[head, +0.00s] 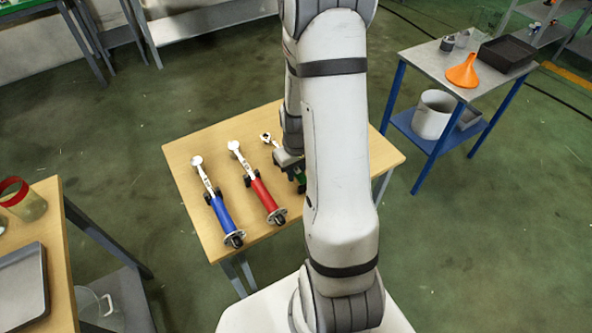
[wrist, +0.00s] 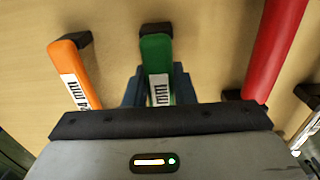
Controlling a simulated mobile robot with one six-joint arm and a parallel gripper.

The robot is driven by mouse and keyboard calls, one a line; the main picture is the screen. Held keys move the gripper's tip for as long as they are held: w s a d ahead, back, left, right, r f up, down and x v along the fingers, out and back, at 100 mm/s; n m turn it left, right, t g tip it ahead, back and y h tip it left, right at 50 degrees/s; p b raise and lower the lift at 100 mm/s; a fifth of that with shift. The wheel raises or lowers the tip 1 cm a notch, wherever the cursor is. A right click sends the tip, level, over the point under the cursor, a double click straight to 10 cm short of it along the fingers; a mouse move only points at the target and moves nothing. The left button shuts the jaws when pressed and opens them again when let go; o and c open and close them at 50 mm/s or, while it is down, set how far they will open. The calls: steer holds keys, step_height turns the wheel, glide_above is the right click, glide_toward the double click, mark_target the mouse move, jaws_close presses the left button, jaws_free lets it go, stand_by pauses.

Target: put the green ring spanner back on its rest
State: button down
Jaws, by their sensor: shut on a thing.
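The green ring spanner shows its green handle (wrist: 156,60) with a white label in the wrist view, pointing away from my gripper (wrist: 157,88). The dark fingers stand on both sides of the handle and are shut on it. A black rest block (wrist: 156,29) shows at the handle's far end; I cannot tell whether the handle touches it. In the head view my gripper (head: 297,174) is low over the wooden table (head: 370,148). A pale ring head (head: 268,138) shows beyond it, probably this spanner's. My arm hides most of the handle there.
A red-handled tool (head: 264,194) and a blue-handled tool (head: 221,213) lie left of my gripper. In the wrist view, an orange handle (wrist: 75,72) is left of the green one and a red handle (wrist: 274,45) right. The table's right side looks clear.

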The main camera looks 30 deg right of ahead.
steer(key=shift+f+b, duration=0.55)
steer(key=shift+f, duration=0.15)
steer(key=c, duration=1.1)
jaws_free()
steer(key=shift+r, duration=0.15)
steer(key=shift+s+r, duration=0.1)
steer(key=shift+r, duration=3.7)
steer(key=s+a+r, duration=0.4)
steer(key=r, duration=0.1)
steer(key=s+a+r+t, duration=0.1)
steer(key=s+a+r, duration=0.3)
steer(key=r, duration=0.2)
steer(key=s+a+r+t, duration=0.1)
steer(key=s+a+r, duration=0.3)
steer(key=r, duration=0.1)
steer(key=shift+s+a+r+m, duration=0.1)
steer(key=shift+a+r+m, duration=0.05)
steer(key=shift+r+m, duration=0.2)
